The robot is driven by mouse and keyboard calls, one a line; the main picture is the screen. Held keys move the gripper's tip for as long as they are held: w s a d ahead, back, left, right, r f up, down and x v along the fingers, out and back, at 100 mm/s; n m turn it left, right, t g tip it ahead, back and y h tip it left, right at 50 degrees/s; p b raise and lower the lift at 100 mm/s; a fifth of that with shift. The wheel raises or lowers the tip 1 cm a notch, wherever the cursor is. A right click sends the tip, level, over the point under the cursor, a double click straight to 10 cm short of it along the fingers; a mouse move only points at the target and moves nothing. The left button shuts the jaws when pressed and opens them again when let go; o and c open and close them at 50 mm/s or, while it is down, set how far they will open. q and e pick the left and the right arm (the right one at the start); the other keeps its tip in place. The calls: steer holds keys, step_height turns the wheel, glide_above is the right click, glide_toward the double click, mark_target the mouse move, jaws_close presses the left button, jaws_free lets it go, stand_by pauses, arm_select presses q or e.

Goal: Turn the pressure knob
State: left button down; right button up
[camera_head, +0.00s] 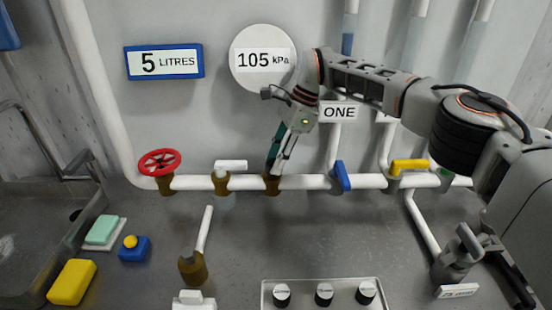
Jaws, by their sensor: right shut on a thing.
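My right gripper (276,168) reaches down from the upper right to a brass fitting (272,187) on the white horizontal pipe. It is shut on the pressure knob at the top of this fitting. The fingers hide the knob, so its shape and turn angle cannot be told. The round white gauge (263,84) on the wall above reads 105 kPa. My left gripper is not in view.
Along the pipe are a red wheel valve (159,162), a white-handled valve (231,166), a blue lever (342,175) and a yellow-handled valve (409,165). A tray (375,281) with three black knobs stands in front. A sink (42,235) is at left.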

steer(key=shift+w+n, duration=0.1)
steer(key=shift+n, duration=0.6)
steer(key=o, duration=1.1)
steer(key=shift+m, duration=0.3)
